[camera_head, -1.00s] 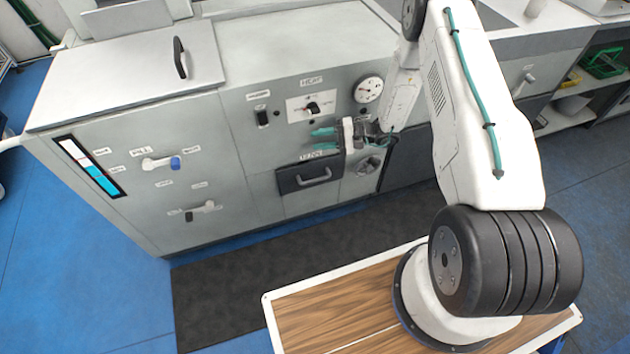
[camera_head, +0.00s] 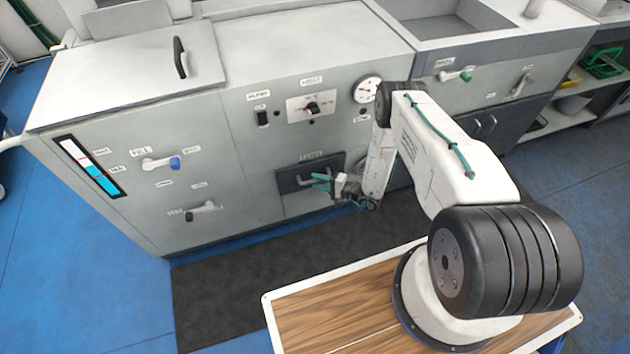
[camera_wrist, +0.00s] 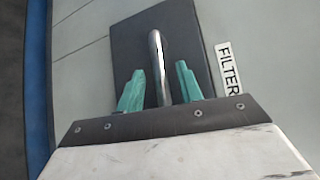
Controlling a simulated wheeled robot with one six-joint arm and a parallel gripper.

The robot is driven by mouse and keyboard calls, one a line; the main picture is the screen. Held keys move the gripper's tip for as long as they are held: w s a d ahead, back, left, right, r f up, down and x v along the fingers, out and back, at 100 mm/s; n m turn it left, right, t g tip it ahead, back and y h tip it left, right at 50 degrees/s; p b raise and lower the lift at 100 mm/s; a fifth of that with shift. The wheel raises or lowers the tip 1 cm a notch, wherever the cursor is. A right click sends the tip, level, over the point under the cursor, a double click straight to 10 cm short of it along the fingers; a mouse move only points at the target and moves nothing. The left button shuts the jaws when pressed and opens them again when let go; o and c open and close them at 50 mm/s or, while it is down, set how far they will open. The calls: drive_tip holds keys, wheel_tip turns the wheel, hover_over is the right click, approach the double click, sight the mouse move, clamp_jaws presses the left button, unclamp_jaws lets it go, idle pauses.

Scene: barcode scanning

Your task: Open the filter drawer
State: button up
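The filter drawer (camera_head: 290,184) is a dark panel low on the grey machine's front, and it looks shut. Its metal bar handle (camera_wrist: 154,50) shows in the wrist view, beside a "FILTER" label (camera_wrist: 229,68). My gripper (camera_head: 322,182) is in front of the drawer in the head view and hides part of the handle. In the wrist view my gripper (camera_wrist: 158,85) has its two green fingers apart, one on each side of the handle bar. I see gaps between the fingers and the bar.
Above the drawer are a heat knob (camera_head: 313,107), a black switch (camera_head: 262,118) and a round gauge (camera_head: 367,89). Valve levers (camera_head: 162,163) stick out at the left. A dark mat (camera_head: 225,290) covers the floor before the machine, with free room there.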

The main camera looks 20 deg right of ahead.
drive_tip(key=shift+x, duration=0.9)
clamp_jaws()
